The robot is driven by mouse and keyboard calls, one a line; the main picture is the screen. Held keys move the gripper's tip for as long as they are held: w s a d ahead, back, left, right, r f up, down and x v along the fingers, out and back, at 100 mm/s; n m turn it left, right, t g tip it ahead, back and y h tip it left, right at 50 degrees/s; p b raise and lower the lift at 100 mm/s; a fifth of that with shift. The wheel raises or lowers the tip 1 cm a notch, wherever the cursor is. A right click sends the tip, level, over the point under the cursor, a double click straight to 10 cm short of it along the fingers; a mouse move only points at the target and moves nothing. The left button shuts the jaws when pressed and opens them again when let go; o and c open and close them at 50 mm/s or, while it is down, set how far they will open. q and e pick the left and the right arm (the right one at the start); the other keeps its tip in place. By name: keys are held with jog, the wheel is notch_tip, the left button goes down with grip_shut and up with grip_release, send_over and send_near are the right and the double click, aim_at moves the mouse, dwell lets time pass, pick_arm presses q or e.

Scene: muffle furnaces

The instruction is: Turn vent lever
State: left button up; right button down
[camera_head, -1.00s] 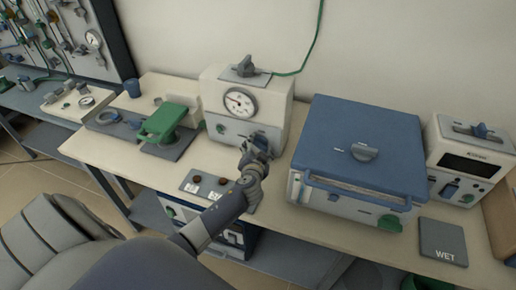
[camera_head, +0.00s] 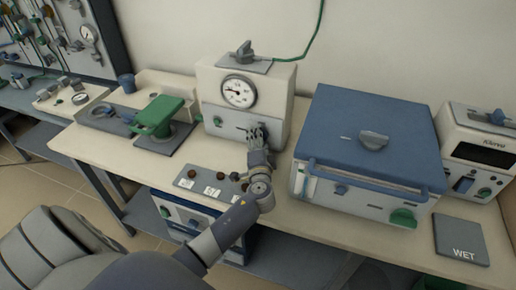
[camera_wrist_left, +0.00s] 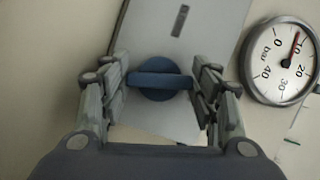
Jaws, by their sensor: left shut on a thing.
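The vent lever is a blue round knob with a straight bar across it (camera_wrist_left: 160,81), mounted on a grey plate (camera_wrist_left: 205,30) in the left wrist view. The bar lies about level in that view. My left gripper (camera_wrist_left: 161,88) has its fingers at the two ends of the bar and is shut on it. In the head view my left gripper (camera_head: 257,138) is at the lower front of the cream gauge box (camera_head: 213,88) and mostly hides the lever. My right gripper is in neither view.
A round pressure gauge (camera_head: 239,92) sits above the gripper, also in the wrist view (camera_wrist_left: 280,62). A blue-topped furnace (camera_head: 345,115) stands close on the right. A green-lidded device (camera_head: 157,112) is on the left. A knob panel (camera_head: 212,188) lies below my arm.

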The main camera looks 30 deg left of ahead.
pick_arm(q)
jog(key=shift+f+m+t+y+b, duration=0.1)
jog(key=shift+m+t+y+b, duration=0.35)
jog(key=shift+m+b, duration=1)
jog(key=o, duration=1)
jog(key=shift+o, duration=0.2)
